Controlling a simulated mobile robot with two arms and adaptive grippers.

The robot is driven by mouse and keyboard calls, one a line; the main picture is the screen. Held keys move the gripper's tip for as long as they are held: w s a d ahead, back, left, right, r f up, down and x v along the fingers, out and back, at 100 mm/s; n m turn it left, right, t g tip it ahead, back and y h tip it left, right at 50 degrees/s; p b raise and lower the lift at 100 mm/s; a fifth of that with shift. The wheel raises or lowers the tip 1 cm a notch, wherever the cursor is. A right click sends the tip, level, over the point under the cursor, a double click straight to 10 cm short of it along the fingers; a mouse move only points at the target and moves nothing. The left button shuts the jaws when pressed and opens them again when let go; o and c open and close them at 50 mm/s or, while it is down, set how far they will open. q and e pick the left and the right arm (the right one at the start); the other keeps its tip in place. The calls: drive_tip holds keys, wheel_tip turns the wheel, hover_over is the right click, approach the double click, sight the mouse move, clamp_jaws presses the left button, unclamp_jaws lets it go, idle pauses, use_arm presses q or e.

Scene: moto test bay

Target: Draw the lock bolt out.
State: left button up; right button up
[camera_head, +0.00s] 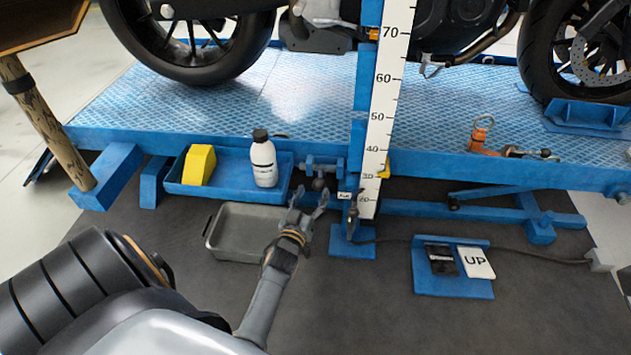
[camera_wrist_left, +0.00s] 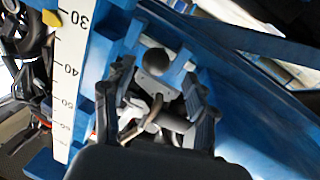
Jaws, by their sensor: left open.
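The lock bolt (camera_head: 319,183) shows as a dark round knob in front of a blue bracket (camera_head: 312,162) on the lift's front edge, left of the ruler post. My left gripper (camera_head: 309,199) is open just below and in front of the knob, its fingers pointing up toward it. In the left wrist view, the open left gripper (camera_wrist_left: 160,82) has one finger on each side of grey metal parts of the bolt (camera_wrist_left: 156,62). I cannot tell whether the fingers touch it. The bolt's inner end is hidden. My right gripper is not in view.
A white ruler (camera_head: 385,100) stands close right of the gripper. A blue tray (camera_head: 220,190) holds a yellow block (camera_head: 199,164) and a white bottle (camera_head: 263,163). A grey pan (camera_head: 232,218) lies left of the gripper. A blue pedal with an UP plate (camera_head: 477,262) sits right.

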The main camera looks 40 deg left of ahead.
use_arm(q)
drive_tip(key=v, duration=0.7)
drive_tip(key=shift+s, duration=0.2)
drive_tip(key=shift+r, duration=0.1)
